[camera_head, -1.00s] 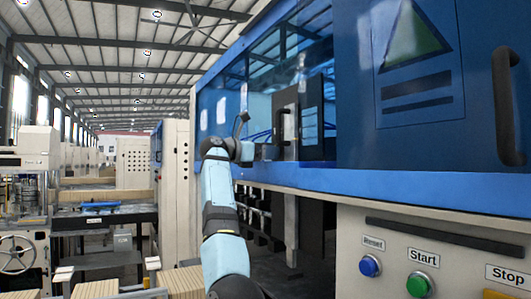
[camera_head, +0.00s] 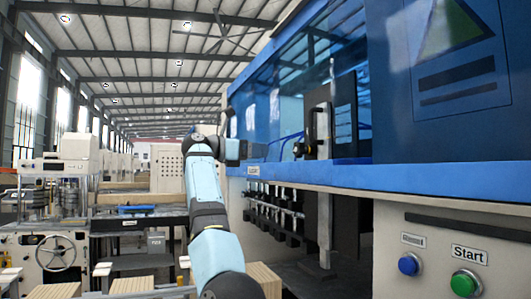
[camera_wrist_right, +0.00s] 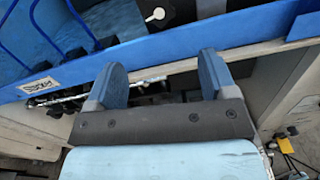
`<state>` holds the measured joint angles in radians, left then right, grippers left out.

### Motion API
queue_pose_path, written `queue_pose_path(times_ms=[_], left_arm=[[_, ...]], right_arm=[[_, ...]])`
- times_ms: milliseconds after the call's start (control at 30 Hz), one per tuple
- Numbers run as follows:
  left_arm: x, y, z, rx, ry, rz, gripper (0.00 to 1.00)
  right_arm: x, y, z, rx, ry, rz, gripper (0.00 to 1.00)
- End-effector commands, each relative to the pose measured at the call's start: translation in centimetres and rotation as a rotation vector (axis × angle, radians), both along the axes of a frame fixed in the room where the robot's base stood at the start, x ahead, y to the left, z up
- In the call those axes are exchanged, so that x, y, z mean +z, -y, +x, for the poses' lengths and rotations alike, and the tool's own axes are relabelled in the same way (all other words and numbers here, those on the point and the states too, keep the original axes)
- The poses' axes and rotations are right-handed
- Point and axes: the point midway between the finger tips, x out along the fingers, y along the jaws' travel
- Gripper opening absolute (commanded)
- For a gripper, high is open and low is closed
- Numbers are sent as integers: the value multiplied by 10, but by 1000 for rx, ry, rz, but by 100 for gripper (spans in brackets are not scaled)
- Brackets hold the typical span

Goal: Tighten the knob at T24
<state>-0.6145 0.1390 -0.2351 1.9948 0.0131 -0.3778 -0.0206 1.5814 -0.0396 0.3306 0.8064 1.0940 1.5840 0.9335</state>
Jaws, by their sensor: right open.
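My right gripper (camera_wrist_right: 161,72) is open and empty in the wrist view, its two blue fingers apart below the blue rail of the machine. In the head view the right hand (camera_head: 229,130) is small, partly hidden by its own wrist, by the far end of the blue machine. Silver rods with dark fittings (camera_head: 275,208) hang in a row under the rail. Part of such a rod (camera_wrist_right: 95,97) shows behind the fingers in the wrist view. I cannot tell which part is the knob at T24; no T24 label is readable. My left gripper is not in view.
The blue rail (camera_wrist_right: 190,36) runs close above the fingers. A small white label (camera_wrist_right: 39,86) sits on it at left. The machine's blue door (camera_head: 450,90) and green Start button (camera_head: 465,283) are at right. A handwheel machine (camera_head: 57,252) stands at left.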

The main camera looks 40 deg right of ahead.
Motion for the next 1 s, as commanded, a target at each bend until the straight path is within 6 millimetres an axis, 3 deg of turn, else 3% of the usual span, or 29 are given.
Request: queue_pose_path(times_ms=[667, 1000], left_arm=[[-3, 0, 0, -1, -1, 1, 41], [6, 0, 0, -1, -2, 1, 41]], right_arm=[[1, 7, -1, -1, -121, 39, 77], [2, 67, -21, -4, -120, 36, 77]])
